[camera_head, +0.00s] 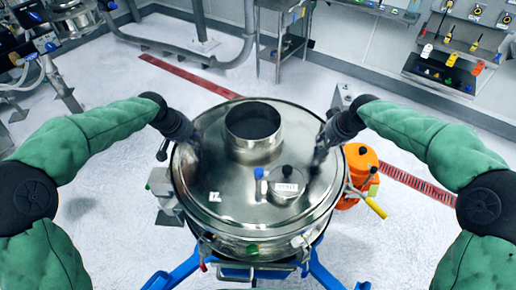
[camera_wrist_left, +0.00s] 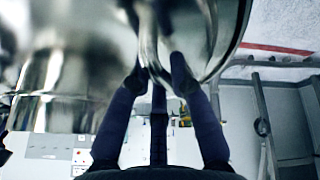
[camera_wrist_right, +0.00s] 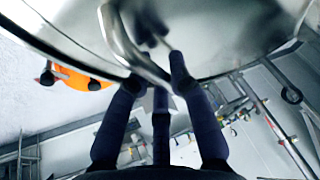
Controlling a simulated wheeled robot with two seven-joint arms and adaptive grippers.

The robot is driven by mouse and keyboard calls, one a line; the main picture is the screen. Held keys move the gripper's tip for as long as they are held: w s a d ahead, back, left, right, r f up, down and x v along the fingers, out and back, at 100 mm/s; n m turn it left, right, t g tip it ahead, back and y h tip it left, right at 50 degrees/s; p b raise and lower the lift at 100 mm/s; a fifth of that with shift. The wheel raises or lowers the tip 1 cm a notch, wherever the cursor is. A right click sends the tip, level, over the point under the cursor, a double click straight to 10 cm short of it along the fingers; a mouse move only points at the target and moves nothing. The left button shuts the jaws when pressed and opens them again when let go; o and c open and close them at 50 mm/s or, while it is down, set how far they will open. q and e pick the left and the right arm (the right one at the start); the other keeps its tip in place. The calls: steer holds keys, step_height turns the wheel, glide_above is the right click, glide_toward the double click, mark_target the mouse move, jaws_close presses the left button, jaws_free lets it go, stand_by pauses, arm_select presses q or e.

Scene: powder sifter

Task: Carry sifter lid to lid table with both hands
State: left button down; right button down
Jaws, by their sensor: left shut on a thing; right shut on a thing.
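The sifter lid (camera_head: 225,200) is a round, shiny steel disc with a wide open collar (camera_head: 253,125) at its far side and a small capped port (camera_head: 287,184) near its middle. It is over the steel sifter body (camera_head: 255,250) in the head view; I cannot tell whether a gap separates them. My left gripper (camera_head: 192,140) is at the lid's left side, its fingers (camera_wrist_left: 158,75) closed around a curved metal handle. My right gripper (camera_head: 322,148) is at the right side, its fingers (camera_wrist_right: 160,65) closed on the other curved handle (camera_wrist_right: 118,35). The fingertips are partly blurred by reflections.
An orange container (camera_head: 362,165) stands close at the right of the sifter. Blue legs (camera_head: 180,272) spread at the base. A steel table (camera_head: 285,35) stands at the back, and a tool board (camera_head: 455,50) hangs at the right. White floor lies between.

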arm_select(q)
steer(key=shift+w+a+r, duration=0.1)
steer(key=shift+w+r, duration=0.1)
steer(key=shift+r, duration=0.05)
arm_select(e)
steer(key=shift+w+r, duration=0.2)
steer(key=shift+r, duration=0.05)
